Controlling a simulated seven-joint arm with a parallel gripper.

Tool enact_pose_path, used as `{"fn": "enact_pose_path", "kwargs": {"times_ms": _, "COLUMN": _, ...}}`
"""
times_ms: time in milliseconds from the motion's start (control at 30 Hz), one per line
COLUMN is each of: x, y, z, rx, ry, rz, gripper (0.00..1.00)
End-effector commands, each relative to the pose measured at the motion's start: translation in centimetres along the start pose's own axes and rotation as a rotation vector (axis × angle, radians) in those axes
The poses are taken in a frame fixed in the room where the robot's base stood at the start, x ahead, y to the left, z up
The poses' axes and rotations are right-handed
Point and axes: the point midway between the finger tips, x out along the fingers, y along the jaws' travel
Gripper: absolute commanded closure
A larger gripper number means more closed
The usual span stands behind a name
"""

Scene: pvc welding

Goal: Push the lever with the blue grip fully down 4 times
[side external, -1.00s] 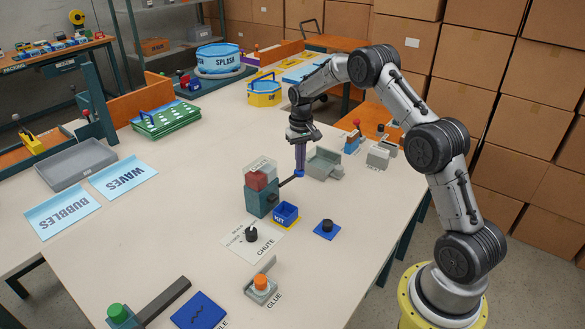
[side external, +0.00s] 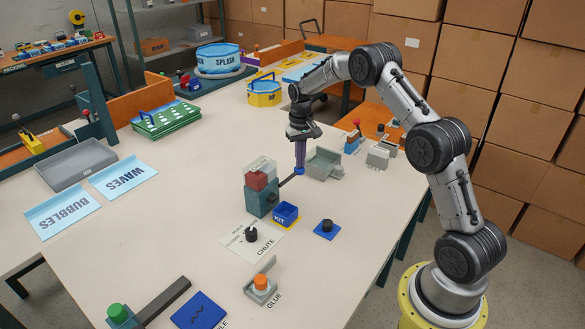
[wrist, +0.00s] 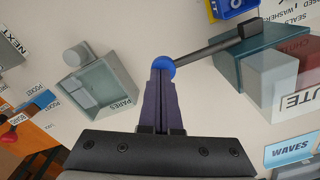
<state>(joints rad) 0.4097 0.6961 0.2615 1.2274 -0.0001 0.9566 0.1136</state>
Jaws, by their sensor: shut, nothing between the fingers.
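The lever's blue grip (side external: 299,170) is a round ball at the end of a dark arm. The arm slopes up to it from the teal chute box (side external: 258,200), which has a red and clear top. My gripper (side external: 300,163) points down with its fingers together, its tips at the ball. In the wrist view the closed fingertips (wrist: 162,72) overlap the blue ball (wrist: 162,64), and the lever arm (wrist: 207,49) runs right to the box. The fingers hold nothing. Whether they touch the ball is hard to tell.
A blue KIT bin (side external: 286,213) sits beside the box. A black knob (side external: 251,234) and a blue plate with a black knob (side external: 327,227) are nearer the front.

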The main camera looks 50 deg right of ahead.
Motion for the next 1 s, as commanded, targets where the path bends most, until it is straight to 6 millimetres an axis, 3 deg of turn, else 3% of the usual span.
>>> {"fn": "enact_pose_path", "kwargs": {"times_ms": 1000, "x": -5.6, "y": 0.0, "z": 0.0, "rx": 0.0, "ry": 0.002, "rz": 0.0, "gripper": 1.0}}
